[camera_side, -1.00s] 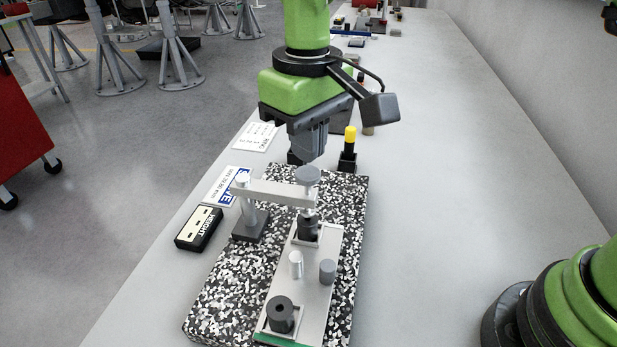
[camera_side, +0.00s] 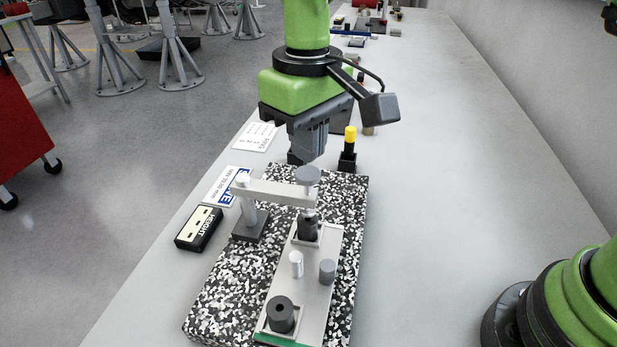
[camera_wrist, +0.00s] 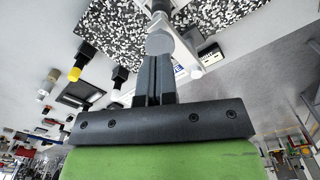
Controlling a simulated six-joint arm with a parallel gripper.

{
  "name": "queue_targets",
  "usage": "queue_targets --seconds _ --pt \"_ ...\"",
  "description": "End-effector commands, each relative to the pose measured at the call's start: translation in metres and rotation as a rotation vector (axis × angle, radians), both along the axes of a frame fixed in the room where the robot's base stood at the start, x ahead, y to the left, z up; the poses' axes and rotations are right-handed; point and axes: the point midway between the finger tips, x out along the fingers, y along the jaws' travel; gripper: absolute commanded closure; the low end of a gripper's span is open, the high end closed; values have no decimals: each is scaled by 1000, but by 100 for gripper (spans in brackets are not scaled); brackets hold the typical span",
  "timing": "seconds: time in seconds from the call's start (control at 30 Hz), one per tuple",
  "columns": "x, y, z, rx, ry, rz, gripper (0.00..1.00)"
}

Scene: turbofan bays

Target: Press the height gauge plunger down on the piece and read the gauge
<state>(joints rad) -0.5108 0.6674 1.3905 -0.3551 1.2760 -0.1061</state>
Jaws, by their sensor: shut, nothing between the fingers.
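The height gauge has a grey horizontal arm (camera_side: 275,193) on a post. Its plunger has a round grey cap (camera_side: 307,175), which also shows in the wrist view (camera_wrist: 160,42). A dark cylindrical piece (camera_side: 308,229) stands below the plunger in a square seat; I cannot tell whether the plunger tip touches it. The black HEIGHT readout box (camera_side: 199,229) lies left of the gauge, its display too small to read. My gripper (camera_side: 307,158) is shut and empty, pointing down just behind the cap. In the wrist view the closed fingers (camera_wrist: 155,60) appear just below the cap.
The gauge stands on a speckled slab (camera_side: 233,290). A light plate (camera_side: 302,268) there carries two small grey pins and a black ringed part (camera_side: 281,315) in front. A yellow-topped black post (camera_side: 350,150) stands behind. Printed cards (camera_side: 228,187) lie left.

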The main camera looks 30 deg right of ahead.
Motion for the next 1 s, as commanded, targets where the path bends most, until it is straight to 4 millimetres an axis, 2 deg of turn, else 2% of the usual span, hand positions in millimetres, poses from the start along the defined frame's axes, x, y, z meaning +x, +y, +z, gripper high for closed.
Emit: queue_targets --seconds 1.0 --pt "0 0 -26 0 1 0 100"
